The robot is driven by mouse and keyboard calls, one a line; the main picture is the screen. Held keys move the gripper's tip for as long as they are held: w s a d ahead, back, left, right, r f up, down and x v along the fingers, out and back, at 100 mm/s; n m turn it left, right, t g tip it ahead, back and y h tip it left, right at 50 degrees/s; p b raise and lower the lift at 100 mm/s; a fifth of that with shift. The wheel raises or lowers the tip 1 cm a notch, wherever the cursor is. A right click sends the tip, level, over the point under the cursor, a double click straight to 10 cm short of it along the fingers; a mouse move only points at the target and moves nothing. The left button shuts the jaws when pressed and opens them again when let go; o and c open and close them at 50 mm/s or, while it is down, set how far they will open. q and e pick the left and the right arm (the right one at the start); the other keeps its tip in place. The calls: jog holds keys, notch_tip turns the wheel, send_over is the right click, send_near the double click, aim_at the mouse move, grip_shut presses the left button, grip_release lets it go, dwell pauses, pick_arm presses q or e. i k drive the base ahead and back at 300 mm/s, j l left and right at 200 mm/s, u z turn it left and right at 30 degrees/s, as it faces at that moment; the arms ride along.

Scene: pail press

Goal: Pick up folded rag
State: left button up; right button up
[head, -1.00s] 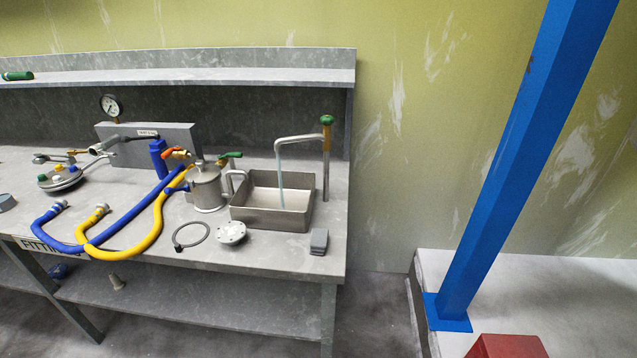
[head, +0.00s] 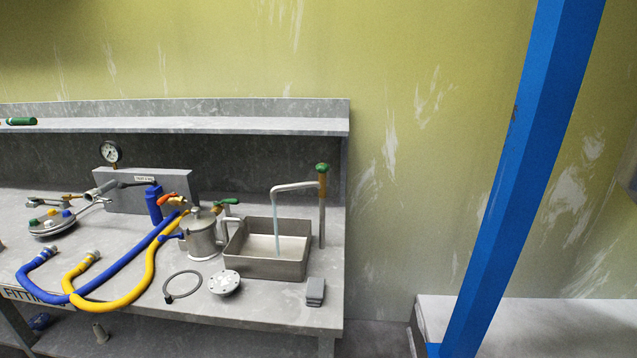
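The folded rag (head: 315,291) looks like a small grey folded block. It lies flat near the front right corner of the grey workbench (head: 262,315), just in front of the metal basin. Neither of my grippers shows in the head view.
A metal basin (head: 262,268) stands behind the rag, with a green-topped tap (head: 322,200) running into it. Blue (head: 104,272) and yellow (head: 137,284) hoses cross the bench. A blue post (head: 525,170) rises at right.

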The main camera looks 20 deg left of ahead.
aim_at(313, 296)
jog(key=u, duration=1.45)
jog(key=i+l+z, duration=0.1)
jog(key=l+z, duration=0.3)
jog(key=j, duration=0.1)
